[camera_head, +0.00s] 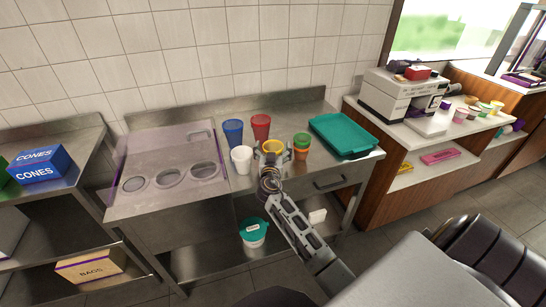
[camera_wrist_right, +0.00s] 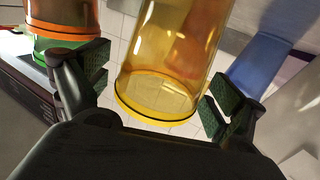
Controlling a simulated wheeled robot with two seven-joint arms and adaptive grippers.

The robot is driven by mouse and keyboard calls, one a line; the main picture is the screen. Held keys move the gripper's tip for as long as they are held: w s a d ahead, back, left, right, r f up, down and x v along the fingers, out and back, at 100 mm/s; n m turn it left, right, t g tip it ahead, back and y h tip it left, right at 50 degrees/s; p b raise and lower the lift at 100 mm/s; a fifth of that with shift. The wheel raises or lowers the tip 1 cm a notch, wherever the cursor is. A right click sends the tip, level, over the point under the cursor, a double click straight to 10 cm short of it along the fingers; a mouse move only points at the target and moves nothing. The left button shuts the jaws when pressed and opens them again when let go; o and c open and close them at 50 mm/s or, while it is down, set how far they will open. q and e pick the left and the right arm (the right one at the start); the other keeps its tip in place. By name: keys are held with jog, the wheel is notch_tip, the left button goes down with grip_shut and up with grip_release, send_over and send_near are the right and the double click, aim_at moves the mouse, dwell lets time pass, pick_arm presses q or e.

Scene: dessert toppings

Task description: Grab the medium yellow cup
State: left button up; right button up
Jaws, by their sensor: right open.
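The yellow cup (camera_head: 272,146) stands on the steel counter (camera_head: 235,186), in a group of cups. It is see-through with a solid yellow rim, and fills the middle of the right wrist view (camera_wrist_right: 165,70). My right gripper (camera_head: 270,163) is directly in front of it in the head view and hides its lower part. In the right wrist view the gripper (camera_wrist_right: 153,93) is open, with one finger on each side of the cup. Gaps show between the cup and both finger pads. My left gripper is not in view.
An orange and green cup stack (camera_head: 301,147) stands close right of the yellow cup. A white cup (camera_head: 241,160) is left; blue (camera_head: 233,132) and red (camera_head: 261,126) cups stand behind. A teal tray (camera_head: 343,134) lies right, a clear guard (camera_head: 165,160) left.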

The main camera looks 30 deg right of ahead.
jog(key=c, duration=0.9)
jog(key=shift+r, duration=0.2)
notch_tip(320, 180, up, 10)
jog(key=shift+f, duration=0.15)
dwell(0.6)
